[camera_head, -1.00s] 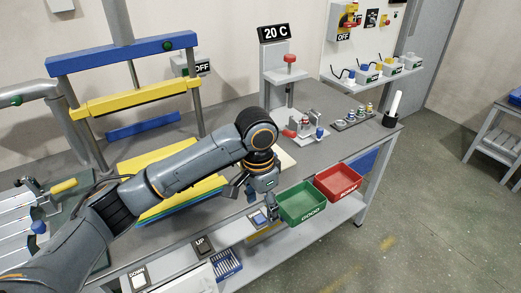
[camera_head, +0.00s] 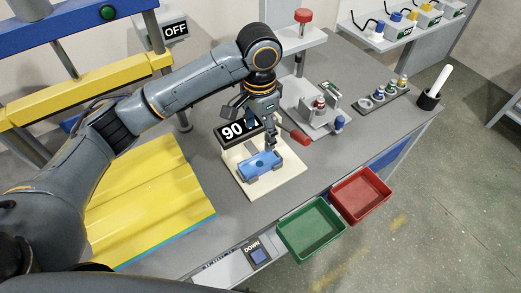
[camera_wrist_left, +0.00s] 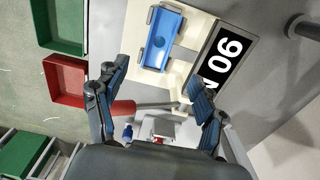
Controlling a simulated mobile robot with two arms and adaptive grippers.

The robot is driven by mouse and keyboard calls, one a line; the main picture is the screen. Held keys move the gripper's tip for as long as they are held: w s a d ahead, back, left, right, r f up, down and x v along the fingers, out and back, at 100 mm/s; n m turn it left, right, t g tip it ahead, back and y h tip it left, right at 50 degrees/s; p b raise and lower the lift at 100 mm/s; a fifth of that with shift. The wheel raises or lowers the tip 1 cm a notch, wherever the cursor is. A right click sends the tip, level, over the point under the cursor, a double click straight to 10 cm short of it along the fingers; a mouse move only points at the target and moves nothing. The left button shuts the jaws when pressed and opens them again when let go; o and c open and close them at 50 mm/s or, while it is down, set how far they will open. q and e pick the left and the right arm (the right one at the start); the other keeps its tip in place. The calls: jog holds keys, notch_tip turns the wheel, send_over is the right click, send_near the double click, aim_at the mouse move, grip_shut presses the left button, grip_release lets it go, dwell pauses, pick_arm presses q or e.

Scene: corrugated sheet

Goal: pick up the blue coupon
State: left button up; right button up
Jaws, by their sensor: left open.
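In the left wrist view the coupon (camera_wrist_left: 161,40) shows at the top, ahead of the fingers. My left gripper (camera_head: 258,140) points down just above and behind the coupon; its fingers are spread and empty, and it also shows in the left wrist view (camera_wrist_left: 155,95). I cannot tell from the head view whether a finger touches the coupon. My right gripper is not in view.
A green bin (camera_head: 312,232) and a red bin (camera_head: 360,194) hang at the bench's front edge. A red-handled tool (camera_head: 298,135) lies close to my left gripper. A yellow corrugated sheet (camera_head: 150,200) lies to the left. A small fixture (camera_head: 318,115) stands behind to the right.

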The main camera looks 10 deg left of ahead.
pick_arm(q)
send_over(260, 164)
jog(key=f, duration=0.5)
jog(key=shift+s+a, duration=0.15)
jog(key=shift+s, duration=0.1)
jog(key=f, duration=0.3)
jog(key=shift+w+f, duration=0.15)
jog(key=shift+w, duration=0.1)
notch_tip(260, 164, down, 4)
jog(key=shift+r+p, duration=0.2)
jog(key=shift+p, duration=0.35)
jog(key=shift+f, duration=0.4)
jog(key=c, duration=1.3)
jog(key=shift+c, duration=0.2)
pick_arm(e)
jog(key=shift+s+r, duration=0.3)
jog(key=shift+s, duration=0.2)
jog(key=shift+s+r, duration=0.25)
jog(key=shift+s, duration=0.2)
